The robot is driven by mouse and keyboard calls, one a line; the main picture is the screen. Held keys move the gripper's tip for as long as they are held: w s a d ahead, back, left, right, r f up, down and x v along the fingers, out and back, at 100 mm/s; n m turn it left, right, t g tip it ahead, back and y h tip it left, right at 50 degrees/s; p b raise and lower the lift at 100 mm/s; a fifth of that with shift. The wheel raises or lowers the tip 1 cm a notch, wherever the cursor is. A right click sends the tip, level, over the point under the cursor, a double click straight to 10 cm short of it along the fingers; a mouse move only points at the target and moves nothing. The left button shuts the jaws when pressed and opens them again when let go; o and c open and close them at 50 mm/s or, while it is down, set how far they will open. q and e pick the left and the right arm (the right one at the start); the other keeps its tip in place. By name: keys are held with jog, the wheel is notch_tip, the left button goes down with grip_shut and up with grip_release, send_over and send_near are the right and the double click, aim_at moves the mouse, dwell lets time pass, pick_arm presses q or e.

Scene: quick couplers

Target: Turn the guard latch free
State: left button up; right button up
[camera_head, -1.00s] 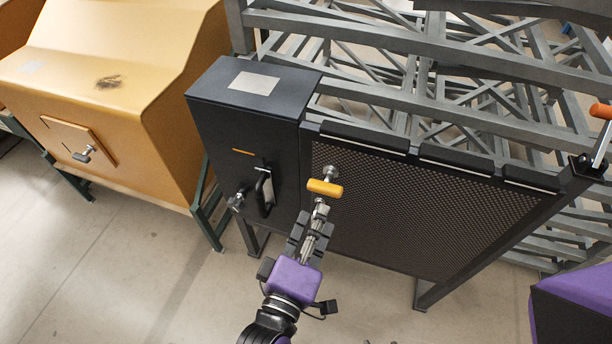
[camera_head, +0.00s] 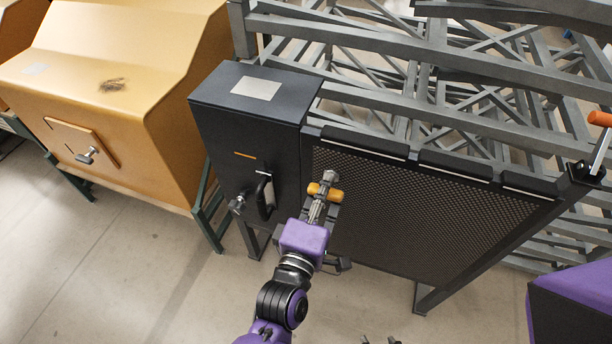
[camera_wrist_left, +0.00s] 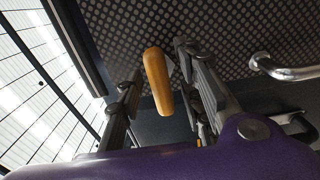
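The guard latch (camera_head: 336,195) is a yellow-orange bar handle on the upper left of the dark mesh guard (camera_head: 430,200). In the head view it lies roughly crosswise, its middle covered by my left gripper (camera_head: 327,186). In the left wrist view the latch (camera_wrist_left: 157,82) stands between the two fingers of my left gripper (camera_wrist_left: 160,85), with a gap showing on each side, so the fingers look open around it. Two small dark tips at the bottom edge of the head view may be my right gripper (camera_head: 380,340); too little shows to tell its state.
Left of the guard is a dark box (camera_head: 240,130) with a black loop handle (camera_head: 266,196) and a metal knob (camera_head: 238,204). A tan cabinet (camera_head: 120,90) stands further left. An orange-handled lever (camera_head: 600,120) is at the right. Grey frames fill the back.

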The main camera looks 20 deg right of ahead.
pick_arm(q)
grip_shut()
